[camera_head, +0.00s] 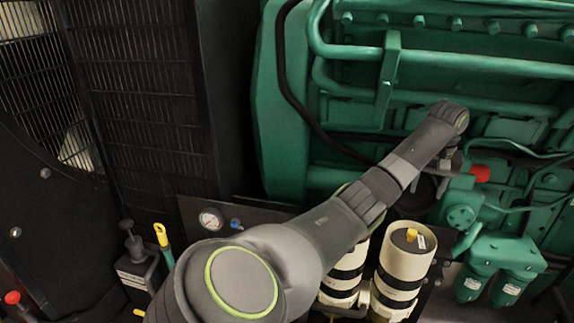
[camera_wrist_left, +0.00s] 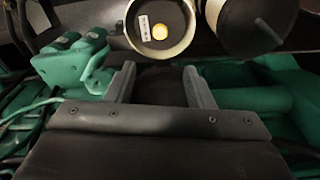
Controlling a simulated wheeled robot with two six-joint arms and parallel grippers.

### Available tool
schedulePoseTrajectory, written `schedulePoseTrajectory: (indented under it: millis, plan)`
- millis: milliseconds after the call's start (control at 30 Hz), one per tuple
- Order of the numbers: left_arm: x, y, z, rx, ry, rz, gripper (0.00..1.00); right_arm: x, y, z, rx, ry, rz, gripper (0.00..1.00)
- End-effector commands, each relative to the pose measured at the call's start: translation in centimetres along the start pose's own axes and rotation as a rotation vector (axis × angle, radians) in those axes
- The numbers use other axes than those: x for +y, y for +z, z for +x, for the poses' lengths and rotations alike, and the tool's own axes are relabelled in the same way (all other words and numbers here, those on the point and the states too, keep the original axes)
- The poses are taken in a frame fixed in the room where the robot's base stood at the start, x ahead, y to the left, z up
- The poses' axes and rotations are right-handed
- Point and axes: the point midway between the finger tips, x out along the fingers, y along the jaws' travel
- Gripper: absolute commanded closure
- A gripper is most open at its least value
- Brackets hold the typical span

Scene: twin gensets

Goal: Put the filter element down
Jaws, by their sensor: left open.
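Two cream canisters with black bands stand side by side at the lower middle of the head view. The right one (camera_head: 403,265) has a yellow knob and a small label on top; it also shows at the top of the wrist view (camera_wrist_left: 160,28). The left one (camera_head: 342,283) is partly covered by my left arm. I cannot tell which part is the filter element. My left gripper (camera_head: 440,178) hangs beyond the canisters, beside the green engine. In the wrist view its fingers (camera_wrist_left: 158,75) are apart, with nothing visibly held between them. My right gripper is not in view.
The green engine (camera_head: 450,82) with pipes fills the upper right. A red cap (camera_head: 480,173) sits close right of the gripper. Small green filters (camera_head: 500,268) stand at the lower right. A gauge panel (camera_head: 211,218) and black grille (camera_head: 140,90) lie left.

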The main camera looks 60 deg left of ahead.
Motion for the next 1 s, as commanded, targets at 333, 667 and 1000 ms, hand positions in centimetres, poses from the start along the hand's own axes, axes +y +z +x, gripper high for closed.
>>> schedulePoseTrajectory:
  millis: [333,667,1000]
  plan:
    - [4.2,1.4,5.5,0.293,0.112,0.198,0.52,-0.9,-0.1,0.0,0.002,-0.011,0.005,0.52]
    - [8.7,6.9,7.0,0.708,0.33,0.428,0.52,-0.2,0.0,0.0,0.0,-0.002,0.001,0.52]
    - [7.5,11.4,14.8,0.817,0.372,0.486,0.52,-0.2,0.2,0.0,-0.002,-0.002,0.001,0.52]
